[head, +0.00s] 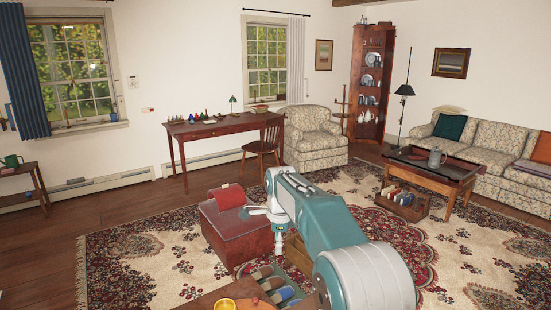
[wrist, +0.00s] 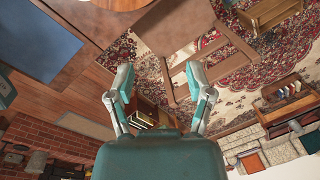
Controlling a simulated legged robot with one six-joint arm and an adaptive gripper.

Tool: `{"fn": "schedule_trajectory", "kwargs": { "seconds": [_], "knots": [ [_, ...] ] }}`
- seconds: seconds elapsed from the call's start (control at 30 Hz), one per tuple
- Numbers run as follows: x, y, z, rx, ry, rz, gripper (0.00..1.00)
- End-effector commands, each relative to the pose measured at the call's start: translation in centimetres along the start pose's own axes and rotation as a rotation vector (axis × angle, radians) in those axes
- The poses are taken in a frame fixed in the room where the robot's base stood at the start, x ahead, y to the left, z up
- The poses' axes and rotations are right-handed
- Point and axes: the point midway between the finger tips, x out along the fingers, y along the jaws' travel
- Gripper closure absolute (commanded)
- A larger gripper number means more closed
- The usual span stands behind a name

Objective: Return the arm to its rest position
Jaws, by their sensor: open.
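My arm, teal and white, reaches from the lower right of the head view up to the middle, over the rug. My gripper (wrist: 160,90) shows in the wrist view with its two teal-padded fingers spread wide and nothing between them. Part of the floor and some furniture show beyond the fingers, apart from them. In the head view the arm's far end is by a dark red box-shaped seat (head: 236,232); I cannot make out the fingers there, nor tell whether the arm touches the seat.
A red desk (head: 222,125) with a wooden chair (head: 265,145) stands by the wall. A coffee table (head: 432,172) and a floral sofa (head: 480,150) are at right. A yellow bowl (head: 224,304) sits at the bottom edge. The patterned rug (head: 140,250) has open room at left.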

Motion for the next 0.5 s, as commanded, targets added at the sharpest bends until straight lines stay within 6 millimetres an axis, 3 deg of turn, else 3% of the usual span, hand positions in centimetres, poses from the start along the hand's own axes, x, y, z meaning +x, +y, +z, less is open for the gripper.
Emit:
{"fn": "schedule_trajectory", "kwargs": {
  "seconds": [0.03,0.2,0.5],
  "knots": [
    [-1.4,0.8,-0.7,-0.041,-0.001,-0.013,0.33],
    [-5.0,3.4,-2.6,-0.196,0.000,-0.049,0.33],
    [-9.9,9.1,-5.9,-0.469,0.019,-0.112,0.33]
  ]
}}
